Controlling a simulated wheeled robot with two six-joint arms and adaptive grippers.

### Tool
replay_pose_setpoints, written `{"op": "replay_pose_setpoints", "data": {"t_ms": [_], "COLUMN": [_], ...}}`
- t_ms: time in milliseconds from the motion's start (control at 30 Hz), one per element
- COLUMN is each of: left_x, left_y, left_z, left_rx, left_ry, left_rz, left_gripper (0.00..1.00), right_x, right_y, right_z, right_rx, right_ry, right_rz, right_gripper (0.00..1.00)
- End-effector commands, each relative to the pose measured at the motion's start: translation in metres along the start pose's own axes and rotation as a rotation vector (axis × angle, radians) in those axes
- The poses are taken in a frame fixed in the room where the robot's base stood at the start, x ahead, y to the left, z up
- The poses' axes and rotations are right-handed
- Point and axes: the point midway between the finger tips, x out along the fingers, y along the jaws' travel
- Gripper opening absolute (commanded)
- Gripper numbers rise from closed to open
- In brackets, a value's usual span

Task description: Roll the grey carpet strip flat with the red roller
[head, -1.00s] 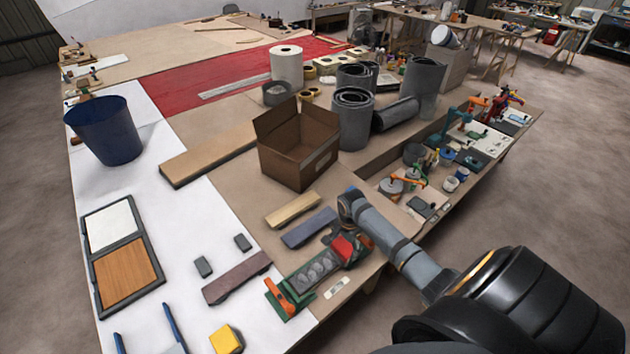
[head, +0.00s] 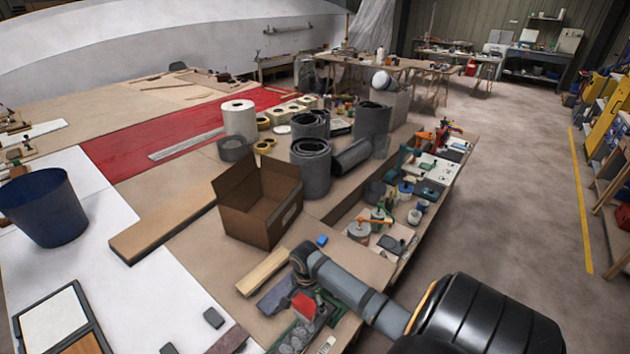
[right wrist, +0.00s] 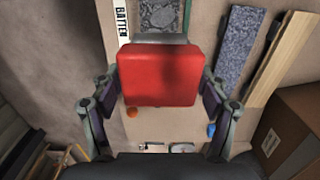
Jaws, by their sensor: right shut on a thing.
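The red roller (head: 303,307) is held in my right gripper (head: 309,302), near the front right edge of the bench. In the right wrist view the red block of the roller (right wrist: 158,78) fills the space between the two fingers, which press on its sides. A patterned grey strip (head: 288,341), which I take for the carpet strip, lies just in front of it at the bottom edge and is cut off. Its other end shows above the roller in the right wrist view (right wrist: 159,15). I cannot tell whether roller and strip touch. My left gripper is out of view.
A blue-grey strip (head: 276,294) and a pale wood piece (head: 264,271) lie beside the roller. An open cardboard box (head: 262,208) stands behind them. A small blue thing (head: 321,240) lies near the box. A tool shelf (head: 372,236) runs along the right edge.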

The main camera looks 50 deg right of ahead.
Motion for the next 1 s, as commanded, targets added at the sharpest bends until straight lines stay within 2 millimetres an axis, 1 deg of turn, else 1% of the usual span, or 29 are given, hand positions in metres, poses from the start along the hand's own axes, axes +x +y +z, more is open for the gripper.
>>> {"op": "replay_pose_setpoints", "data": {"t_ms": [33, 100, 333, 600, 733, 1000], "left_x": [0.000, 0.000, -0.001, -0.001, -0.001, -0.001], "left_y": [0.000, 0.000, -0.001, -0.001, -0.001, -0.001], "left_z": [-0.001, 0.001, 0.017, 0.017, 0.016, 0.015], "left_rx": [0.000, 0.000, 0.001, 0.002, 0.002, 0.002], "left_ry": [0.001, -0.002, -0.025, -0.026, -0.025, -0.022], "left_rz": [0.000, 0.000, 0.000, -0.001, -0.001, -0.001], "left_gripper": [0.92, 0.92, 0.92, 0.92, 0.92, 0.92], "right_x": [-0.001, -0.001, -0.001, -0.001, -0.001, -0.001], "right_y": [-0.001, -0.001, -0.001, -0.001, -0.001, -0.001], "right_z": [0.009, 0.019, 0.051, 0.086, 0.096, 0.102], "right_rx": [0.000, 0.000, 0.001, 0.001, 0.001, 0.001], "right_ry": [-0.004, -0.004, -0.004, -0.003, -0.002, 0.000], "right_rz": [-0.002, -0.002, -0.002, -0.002, -0.002, -0.002], "right_gripper": [0.18, 0.18, 0.18, 0.18, 0.18, 0.18]}}
